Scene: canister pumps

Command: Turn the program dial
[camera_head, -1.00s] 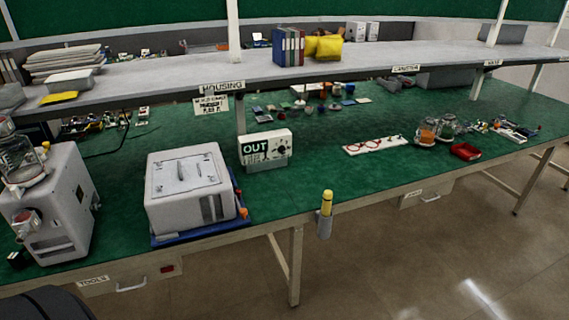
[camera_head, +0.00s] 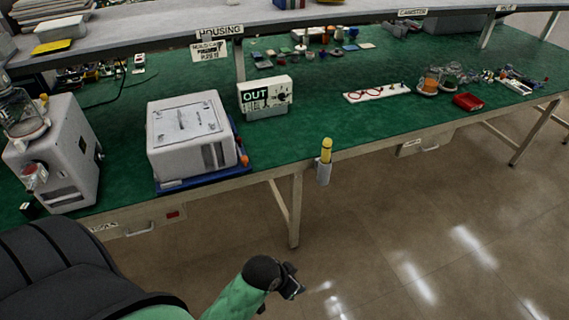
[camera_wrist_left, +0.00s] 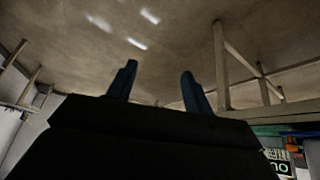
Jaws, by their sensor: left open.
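My left gripper (camera_head: 291,282) is low in front of the bench, over the floor, well apart from the box. In the left wrist view its two dark fingers (camera_wrist_left: 157,85) are spread with nothing between them. My right gripper is not in view.
A white boxy machine (camera_head: 188,135) sits on a blue tray left of the OUT box. A grey machine with a glass jar (camera_head: 55,155) stands at far left. A yellow-topped tool (camera_head: 325,155) hangs in a holder at the bench's front edge. A shelf (camera_head: 130,38) overhangs the back.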

